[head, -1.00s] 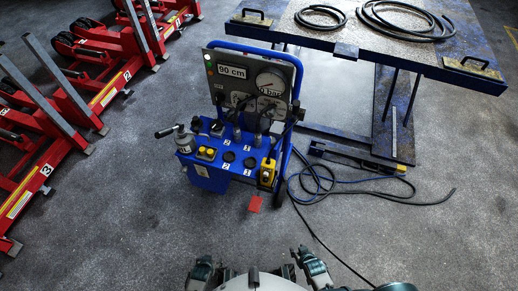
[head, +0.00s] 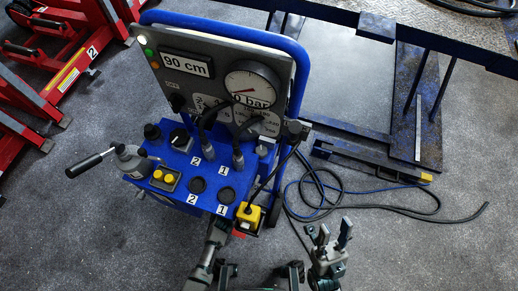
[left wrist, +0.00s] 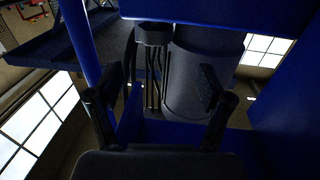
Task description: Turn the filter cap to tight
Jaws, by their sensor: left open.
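The filter cap is not clearly identifiable. In the left wrist view a large dark grey cylinder (left wrist: 200,85) stands between blue panels, with a smaller dark round part (left wrist: 153,33) beside it; I cannot tell whether either is the cap. My left gripper (left wrist: 168,88) is open, with its fingers on either side of these parts and no clear contact. In the head view my left arm reaches the front of the blue cart (head: 185,198), and its fingers are hidden. My right gripper (head: 333,236) is open and empty, to the right of the cart.
The cart carries a gauge panel (head: 222,75), a grey cylinder with a black-handled lever (head: 130,158), sockets and a yellow box (head: 248,215). Hoses (head: 330,205) lie on the floor at right. Red jacks (head: 65,70) stand at left. A blue bench (head: 415,95) stands behind.

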